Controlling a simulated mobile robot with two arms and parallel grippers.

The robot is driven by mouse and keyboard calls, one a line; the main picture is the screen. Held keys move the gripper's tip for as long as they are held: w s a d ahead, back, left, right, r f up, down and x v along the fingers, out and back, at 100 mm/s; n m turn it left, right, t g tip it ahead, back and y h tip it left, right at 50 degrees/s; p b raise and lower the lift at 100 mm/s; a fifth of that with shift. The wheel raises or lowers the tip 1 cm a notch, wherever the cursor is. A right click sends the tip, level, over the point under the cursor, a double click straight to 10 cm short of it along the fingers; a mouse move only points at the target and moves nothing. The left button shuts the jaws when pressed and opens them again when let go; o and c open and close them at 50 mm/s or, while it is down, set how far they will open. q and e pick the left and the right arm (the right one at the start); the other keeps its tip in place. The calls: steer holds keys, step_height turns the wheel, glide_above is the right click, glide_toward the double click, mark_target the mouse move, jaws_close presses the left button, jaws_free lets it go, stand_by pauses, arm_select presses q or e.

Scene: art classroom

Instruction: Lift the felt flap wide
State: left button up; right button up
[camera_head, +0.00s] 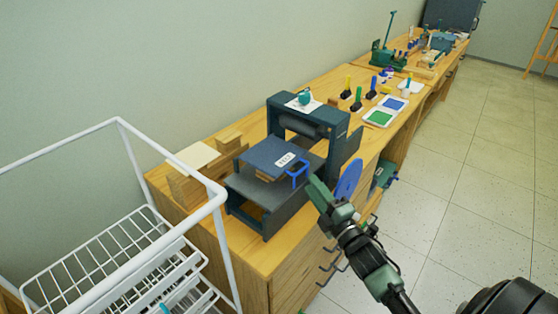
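A small dark teal press stands on the wooden counter. Its blue felt flap (266,151) is a flat panel with a white label and a bright blue loop handle (298,174) at its right front edge. The flap sits above the grey press bed (257,195), with a gap between them at the front. My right gripper (312,186) has its green fingers just to the right of the handle; whether they touch it cannot be told. The fingers look close together, and their opening is hidden by the viewing angle. My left gripper is not in view.
A blue disc wheel (348,180) is on the press's right side, close to my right gripper. A white wire rack (120,255) stands at the left front. Wooden blocks (190,187) lie left of the press. Ink trays (378,118) and rollers lie behind it. The floor at right is clear.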

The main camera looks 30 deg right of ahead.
mark_target(302, 169)
steer(key=w, duration=0.3)
steer(key=w+r+p, duration=0.1)
steer(key=w, duration=0.2)
steer(key=shift+w+d+r, duration=0.1)
steer(key=shift+w+r, duration=0.05)
steer(key=shift+w, duration=0.4)
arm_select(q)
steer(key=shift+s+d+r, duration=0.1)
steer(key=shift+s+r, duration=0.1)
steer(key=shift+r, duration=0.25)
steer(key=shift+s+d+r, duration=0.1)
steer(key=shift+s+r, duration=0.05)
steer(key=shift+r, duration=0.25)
arm_select(e)
jaws_close()
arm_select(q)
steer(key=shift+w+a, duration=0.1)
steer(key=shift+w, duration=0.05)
arm_select(e)
steer(key=shift+w+r, duration=0.1)
steer(key=shift+r, duration=0.2)
